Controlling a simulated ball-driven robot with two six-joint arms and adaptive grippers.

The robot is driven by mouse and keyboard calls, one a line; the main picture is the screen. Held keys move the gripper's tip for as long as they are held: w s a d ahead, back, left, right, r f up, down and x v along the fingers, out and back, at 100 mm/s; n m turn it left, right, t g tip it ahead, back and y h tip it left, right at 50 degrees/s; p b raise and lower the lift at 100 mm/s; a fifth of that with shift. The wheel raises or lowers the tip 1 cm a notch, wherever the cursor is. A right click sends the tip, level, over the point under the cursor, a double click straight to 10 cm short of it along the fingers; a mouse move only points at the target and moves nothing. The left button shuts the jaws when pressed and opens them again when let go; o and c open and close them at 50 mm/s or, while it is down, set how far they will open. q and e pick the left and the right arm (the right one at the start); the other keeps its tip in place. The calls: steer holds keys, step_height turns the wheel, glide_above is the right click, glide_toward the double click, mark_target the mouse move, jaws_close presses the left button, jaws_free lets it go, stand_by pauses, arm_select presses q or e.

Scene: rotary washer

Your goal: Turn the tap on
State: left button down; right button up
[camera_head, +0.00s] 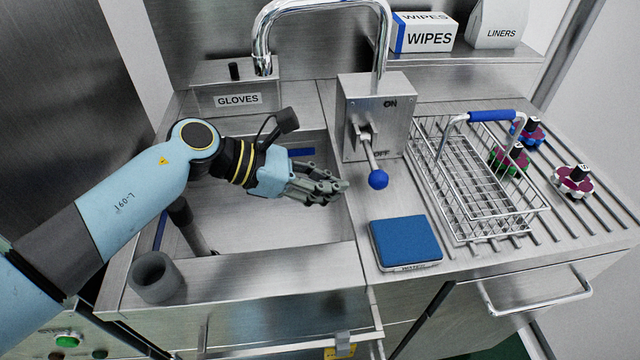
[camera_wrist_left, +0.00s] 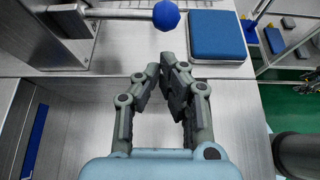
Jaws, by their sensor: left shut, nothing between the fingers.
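The tap's curved chrome spout (camera_head: 262,40) rises behind the sink. Its steel control box (camera_head: 392,105) stands right of the basin, marked ON near the top and OFF near the bottom. The lever, tipped with a blue ball (camera_head: 378,179), points downward by OFF. The blue ball also shows at the top of the left wrist view (camera_wrist_left: 166,15). My left gripper (camera_head: 342,187) is shut and empty over the basin's right side. Its fingertips are left of the blue ball and apart from it. In the left wrist view the fingertips (camera_wrist_left: 163,75) are below the ball.
A blue sponge-like pad (camera_head: 405,242) lies in front of the lever. A wire basket (camera_head: 480,185) with a blue handle stands on the ribbed drainboard to the right, near several coloured knobbed discs (camera_head: 572,180). A grey cup-like cylinder (camera_head: 157,277) is at the sink's front left.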

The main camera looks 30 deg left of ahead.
mark_target(372, 179)
arm_select(q)
steer(key=b+x, duration=0.1)
steer(key=x, duration=0.4)
steer(key=shift+d+f+b, duration=0.15)
steer(key=shift+d+b, duration=0.2)
steer(key=shift+b, duration=0.05)
arm_select(e)
steer(key=shift+a+f, duration=0.25)
steer(key=shift+f, duration=0.35)
steer(key=shift+a+f, duration=0.2)
steer(key=shift+f, duration=0.35)
steer(key=shift+r, duration=0.1)
arm_select(q)
steer(key=shift+r+p, duration=0.35)
arm_select(e)
steer(key=shift+d+r, duration=0.1)
steer(key=shift+r, duration=0.1)
